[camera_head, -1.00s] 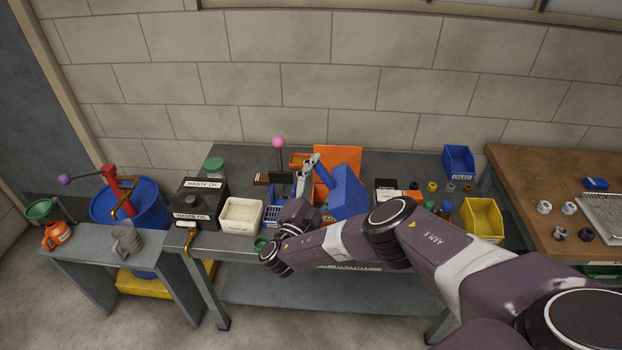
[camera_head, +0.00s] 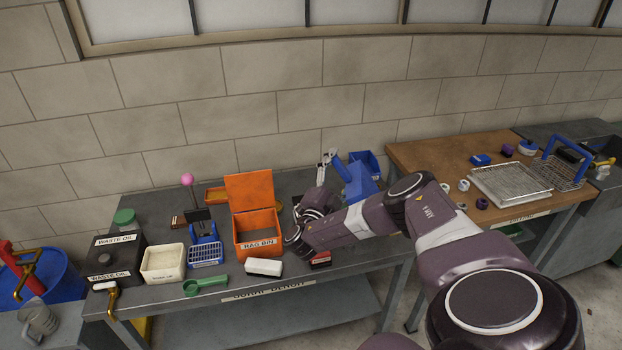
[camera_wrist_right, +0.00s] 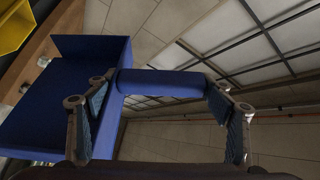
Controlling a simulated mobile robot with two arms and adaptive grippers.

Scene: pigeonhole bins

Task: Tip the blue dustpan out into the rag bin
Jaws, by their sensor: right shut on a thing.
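The blue dustpan (camera_head: 362,184) is held above the bench, to the right of the rag bin. My right gripper (camera_head: 327,168) is shut on the dustpan's handle (camera_head: 341,168). In the right wrist view, the handle (camera_wrist_right: 160,83) lies between the fingers and the pan (camera_wrist_right: 60,100) extends to the left. I cannot see what the pan holds. The orange rag bin (camera_head: 258,244) stands on the bench, its label facing me and its lid (camera_head: 250,192) raised at the back. Its opening is clear, with a dark inside. My left gripper is not in view.
On the grey bench, a blue basket (camera_head: 206,254), a white tub (camera_head: 163,263), a black waste oil box (camera_head: 115,262), a white block (camera_head: 264,267) and a green scoop (camera_head: 205,286) surround the bin's left and front. A pink-knobbed rod (camera_head: 188,180) stands behind the basket.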

